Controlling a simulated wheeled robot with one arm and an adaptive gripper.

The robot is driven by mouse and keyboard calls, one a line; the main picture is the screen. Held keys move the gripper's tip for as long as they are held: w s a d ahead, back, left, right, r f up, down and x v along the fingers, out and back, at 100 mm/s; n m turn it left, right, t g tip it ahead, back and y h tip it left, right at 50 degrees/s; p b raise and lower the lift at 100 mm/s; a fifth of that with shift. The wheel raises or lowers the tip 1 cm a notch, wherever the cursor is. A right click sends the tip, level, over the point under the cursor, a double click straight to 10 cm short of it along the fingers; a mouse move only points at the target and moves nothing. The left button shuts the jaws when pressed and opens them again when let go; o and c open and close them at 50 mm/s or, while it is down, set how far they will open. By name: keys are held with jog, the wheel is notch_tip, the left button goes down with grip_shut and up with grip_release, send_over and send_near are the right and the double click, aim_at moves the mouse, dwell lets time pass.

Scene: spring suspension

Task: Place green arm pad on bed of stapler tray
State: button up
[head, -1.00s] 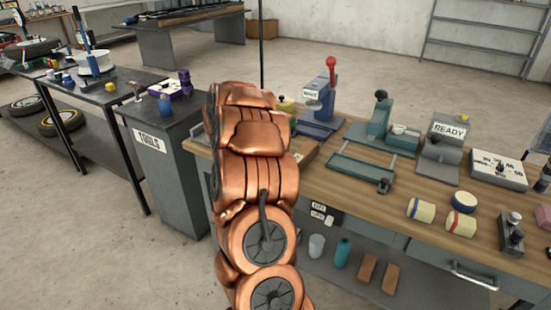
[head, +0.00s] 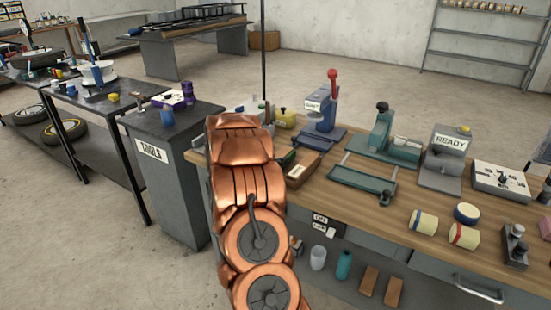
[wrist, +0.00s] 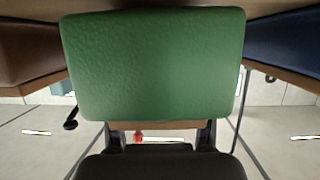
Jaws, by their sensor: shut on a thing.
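A green, slightly textured pad (wrist: 155,65) with rounded corners fills much of the wrist view. My gripper (wrist: 160,132) is shut on the pad, with dark fingers showing at its lower edge. In the head view my copper arm hides the gripper and pad. A teal device with a black knob (head: 381,130) and a flat teal frame tray (head: 365,172) stands on the wooden bench. I cannot tell for sure that this is the stapler tray. The held pad appears apart from it.
A blue press with a red handle (head: 325,108) stands left of the teal device. A brown tray (head: 302,172) lies beside my arm. A grey READY unit (head: 446,158), a dial box (head: 500,182) and cream rolls (head: 425,222) lie to the right. A grey TOOLS cabinet (head: 170,185) stands left.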

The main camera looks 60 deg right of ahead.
jog(key=shift+f, duration=0.2)
jog(key=shift+f, duration=0.15)
jog(key=o, duration=1.3)
jog(key=shift+f+b, duration=0.3)
jog(key=shift+b, duration=0.55)
jog(key=v, duration=0.8)
